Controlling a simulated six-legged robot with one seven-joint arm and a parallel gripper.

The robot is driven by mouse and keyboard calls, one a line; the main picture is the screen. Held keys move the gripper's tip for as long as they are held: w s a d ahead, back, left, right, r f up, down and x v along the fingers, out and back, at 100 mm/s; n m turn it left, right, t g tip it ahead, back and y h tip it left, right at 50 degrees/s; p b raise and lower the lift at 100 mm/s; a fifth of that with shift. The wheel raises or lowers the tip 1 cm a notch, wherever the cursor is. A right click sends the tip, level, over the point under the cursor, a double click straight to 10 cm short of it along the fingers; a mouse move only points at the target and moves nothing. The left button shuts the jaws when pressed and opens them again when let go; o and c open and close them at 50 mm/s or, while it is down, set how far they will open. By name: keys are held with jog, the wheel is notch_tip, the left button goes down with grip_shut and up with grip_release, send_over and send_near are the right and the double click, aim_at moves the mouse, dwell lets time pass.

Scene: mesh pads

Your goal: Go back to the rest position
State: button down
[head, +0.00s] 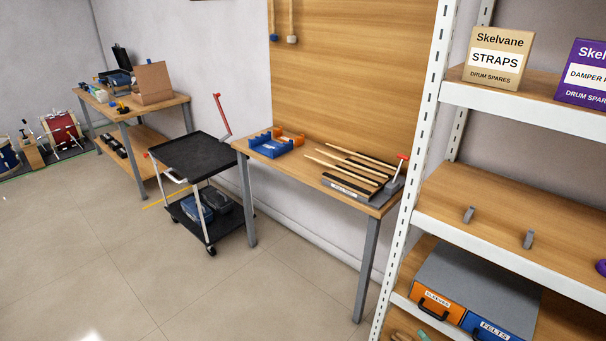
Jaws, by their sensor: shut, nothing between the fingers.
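My gripper and arm do not show in the head view. The task names no object. The nearest thing is a white metal shelf unit (411,190) with wooden shelves at the right. Two small grey upright pieces (468,214) stand apart on its middle shelf. Left of the unit, a narrow wooden workbench (306,172) with grey legs stands against the wall. It bears drumsticks (345,166) lying in a dark rack and a blue holder (262,146).
A black two-tier cart (195,153) stands left of the bench. A wooden table (180,101) with boxes stands farther back. A red drum (62,131) is at the far left. Drawers labelled FELTS (490,329) sit low in the shelf unit. The tiled floor (110,240) is clear at left.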

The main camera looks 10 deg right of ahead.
jog(key=w+a+r+n+g+y, duration=0.1)
jog(key=a+r+n+g+y, duration=0.1)
jog(key=a+r+n+g, duration=0.9)
jog(key=w+a+r+n+g+y, duration=0.15)
jog(key=a+r+n+g, duration=0.25)
jog(key=a+r+n, duration=0.7)
jog(key=s+a+r+n+t+h, duration=0.1)
jog(key=s+a+r+n+h, duration=0.3)
jog(key=s+r+n, duration=0.4)
jog(key=s+a+r+n+t+h, duration=0.2)
jog(key=s+a+r+n+h, duration=0.2)
jog(key=s+r+n, duration=0.4)
notch_tip(320, 180, up, 8)
jog(key=n+h, duration=0.1)
jog(key=n, duration=0.5)
jog(key=shift+s+a+n, duration=0.25)
jog(key=shift+n, duration=0.05)
jog(key=shift+f, duration=0.1)
